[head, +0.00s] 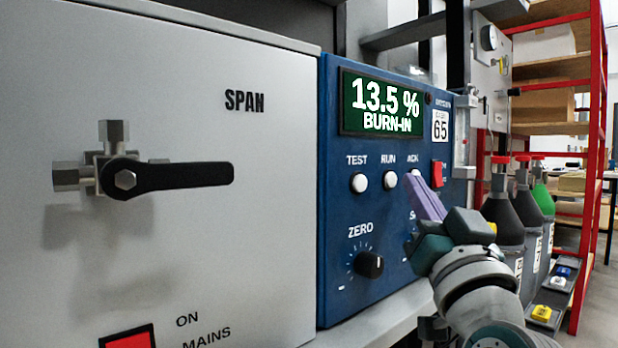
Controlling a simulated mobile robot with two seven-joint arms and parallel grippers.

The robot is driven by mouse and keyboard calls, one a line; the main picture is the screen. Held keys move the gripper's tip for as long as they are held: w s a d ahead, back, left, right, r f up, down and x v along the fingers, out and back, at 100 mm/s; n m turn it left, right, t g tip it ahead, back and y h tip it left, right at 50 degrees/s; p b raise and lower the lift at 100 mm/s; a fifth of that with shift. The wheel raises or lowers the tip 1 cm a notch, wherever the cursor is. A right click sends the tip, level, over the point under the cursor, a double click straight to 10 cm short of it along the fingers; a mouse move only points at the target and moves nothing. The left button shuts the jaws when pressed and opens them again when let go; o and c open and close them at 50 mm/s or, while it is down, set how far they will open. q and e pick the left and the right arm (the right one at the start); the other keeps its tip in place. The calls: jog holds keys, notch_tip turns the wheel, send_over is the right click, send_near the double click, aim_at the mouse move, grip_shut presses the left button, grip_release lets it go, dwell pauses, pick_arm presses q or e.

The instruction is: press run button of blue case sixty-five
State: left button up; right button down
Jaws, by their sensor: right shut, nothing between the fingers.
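The blue case (337,200) labelled 65 stands in the middle of the head view. Its green display (381,105) reads "13.5 % BURN-IN". The white RUN button (389,180) sits below the RUN label, between the white TEST button (360,183) and the ACK label. My right gripper (412,177) is shut and empty, with its purple fingers pointing up and left at the panel. Its tips show just right of the RUN button and cover the ACK button's place. I cannot tell whether the tips touch the panel. My left gripper is not in view.
A grey case (210,70) marked SPAN, with a black-handled valve (170,176), stands on the left. The ZERO knob (370,264) and a red switch (437,173) are on the blue panel. Gas cylinders (503,212) and a red shelf rack (590,150) stand right.

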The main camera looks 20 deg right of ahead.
jog(key=s, duration=0.1)
jog(key=s+d+p, duration=0.1)
jog(key=s, duration=0.1)
jog(key=s+d+p, duration=0.1)
jog(key=shift+s, duration=0.3)
dwell(0.6)
